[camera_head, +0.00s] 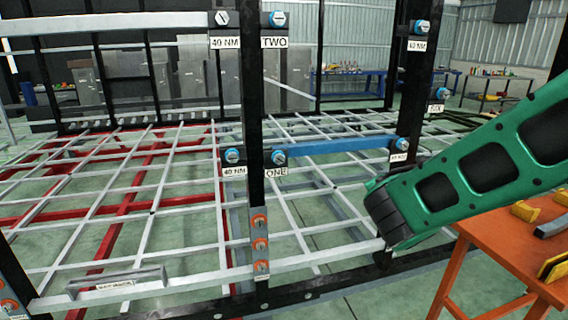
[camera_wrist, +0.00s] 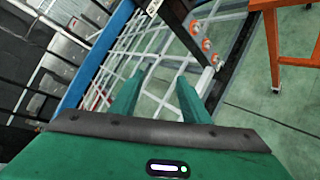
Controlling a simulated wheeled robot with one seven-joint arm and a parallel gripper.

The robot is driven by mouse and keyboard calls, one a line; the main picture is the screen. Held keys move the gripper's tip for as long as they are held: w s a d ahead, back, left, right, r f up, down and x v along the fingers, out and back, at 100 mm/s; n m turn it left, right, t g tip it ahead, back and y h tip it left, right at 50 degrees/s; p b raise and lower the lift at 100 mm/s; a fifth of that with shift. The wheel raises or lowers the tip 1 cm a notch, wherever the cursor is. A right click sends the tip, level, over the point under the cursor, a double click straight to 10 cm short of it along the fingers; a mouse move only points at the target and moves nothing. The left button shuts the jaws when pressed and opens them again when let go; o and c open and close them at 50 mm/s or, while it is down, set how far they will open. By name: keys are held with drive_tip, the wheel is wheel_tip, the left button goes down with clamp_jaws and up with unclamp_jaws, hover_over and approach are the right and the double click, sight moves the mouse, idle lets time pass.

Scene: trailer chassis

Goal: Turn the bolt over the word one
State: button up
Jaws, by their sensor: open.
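The bolt (camera_head: 278,157) with a blue head sits on the black upright just above the white label ONE (camera_head: 276,172) in the head view. The left part of a blue crossbar (camera_head: 335,146) starts beside it. My green arm reaches in from the right of the head view, with its dark end well to the right of and below the bolt. My gripper (camera_wrist: 158,90) shows in the wrist view with two green fingers apart and nothing between them. The fingers point toward the grid frame. I cannot make out the bolt over ONE in the wrist view.
Another blue bolt (camera_head: 232,156) sits left, over a 40 NM label. The bolt over TWO (camera_head: 277,19) is higher up. Orange bolts (camera_head: 259,221) line a lower bracket. An orange table (camera_head: 500,245) with yellow items stands at right. Black uprights and grid bars surround the area.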

drive_tip(key=w+a+r+n+t+y, duration=0.1)
drive_tip(key=a+r+n+t+y, duration=0.2)
drive_tip(key=a+n, duration=0.6)
drive_tip(key=n+t+y, duration=0.1)
drive_tip(key=n+y, duration=0.4)
drive_tip(key=n, duration=0.1)
approach(281, 158)
drive_tip(key=x, duration=0.8)
drive_tip(key=shift+w+a, duration=0.1)
drive_tip(key=shift+w, duration=0.05)
drive_tip(key=shift+m, duration=0.3)
drive_tip(key=c, duration=1.1)
